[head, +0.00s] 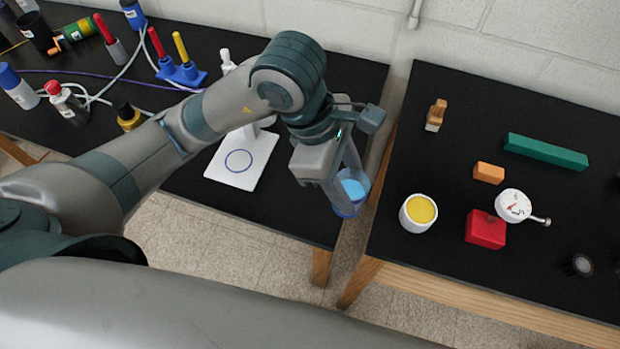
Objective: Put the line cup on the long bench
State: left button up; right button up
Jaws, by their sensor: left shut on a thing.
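My left gripper (338,172) is shut on a clear cup (347,208) with light blue contents, which I take to be the line cup. The cup is held tilted in the picture, over the gap between two black benches, near the left bench's right end. The gripper's fingers and palm hide part of it. The left bench (270,205) and the right bench (410,265) both run out of view, so I cannot tell which is the long one. My right gripper is not in view.
On the right bench stand a white cup with yellow contents (418,214), a red block (485,230), a dial gauge (513,205), an orange block (489,173) and a green bar (546,152). A white stand (240,160), cables and several bottles occupy the left bench.

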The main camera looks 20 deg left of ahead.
pick_arm(q)
jog(key=shift+s, duration=0.15)
jog(key=w+a+f+p, duration=0.3)
jog(key=w+a+f, duration=0.3)
jog(key=a, duration=0.3)
jog(key=shift+w+a+f+p, duration=0.2)
jog(key=shift+a+f+p, duration=0.2)
jog(key=shift+f, duration=0.1)
jog(key=shift+f+p, duration=0.95)
jog(key=shift+f, duration=1)
